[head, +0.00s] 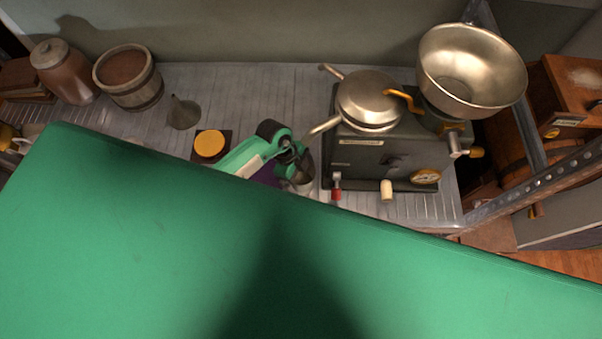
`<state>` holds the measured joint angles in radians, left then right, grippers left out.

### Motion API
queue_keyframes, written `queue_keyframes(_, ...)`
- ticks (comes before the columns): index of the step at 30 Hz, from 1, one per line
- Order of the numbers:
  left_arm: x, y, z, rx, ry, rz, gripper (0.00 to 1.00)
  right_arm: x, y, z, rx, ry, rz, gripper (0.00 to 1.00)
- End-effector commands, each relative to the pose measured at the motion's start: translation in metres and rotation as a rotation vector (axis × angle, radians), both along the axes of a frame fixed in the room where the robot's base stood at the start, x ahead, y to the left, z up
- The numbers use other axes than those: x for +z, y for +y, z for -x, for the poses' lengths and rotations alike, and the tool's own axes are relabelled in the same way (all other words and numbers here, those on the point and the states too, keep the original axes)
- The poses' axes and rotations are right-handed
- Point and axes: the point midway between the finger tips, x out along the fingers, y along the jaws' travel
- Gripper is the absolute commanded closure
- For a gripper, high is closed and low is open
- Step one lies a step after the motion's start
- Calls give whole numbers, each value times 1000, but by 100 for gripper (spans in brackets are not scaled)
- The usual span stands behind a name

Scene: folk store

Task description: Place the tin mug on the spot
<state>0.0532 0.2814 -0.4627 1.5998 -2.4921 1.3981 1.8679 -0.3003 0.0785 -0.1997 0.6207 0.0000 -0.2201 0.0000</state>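My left gripper (297,166), green and dark, is over the counter left of the dark stove-like box. A small grey metal vessel, seemingly the tin mug (304,186), shows right at its fingertips. It is partly hidden by the gripper and by the large green surface in front. I cannot tell whether the fingers hold it or are only beside it. A purple patch (265,174), possibly the spot, shows just left of the gripper, partly covered by the arm. My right gripper is not in view.
The dark box (366,157) carries a lidded pan (369,100) and a large metal bowl (470,71). A yellow-orange round lid (209,144), a funnel (183,112), a wooden bucket (128,79) and a brown jar (64,72) stand left. The counter between funnel and box is partly clear.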

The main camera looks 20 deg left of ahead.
Motion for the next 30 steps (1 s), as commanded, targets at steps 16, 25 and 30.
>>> queue_keyframes(16,25,11,-2,1,-4,-1,3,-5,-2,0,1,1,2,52)
queue_keyframes(25,84,35,-5,-1,-5,-1,3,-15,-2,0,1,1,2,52)
queue_keyframes(30,105,43,-5,0,-2,-1,3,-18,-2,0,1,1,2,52)
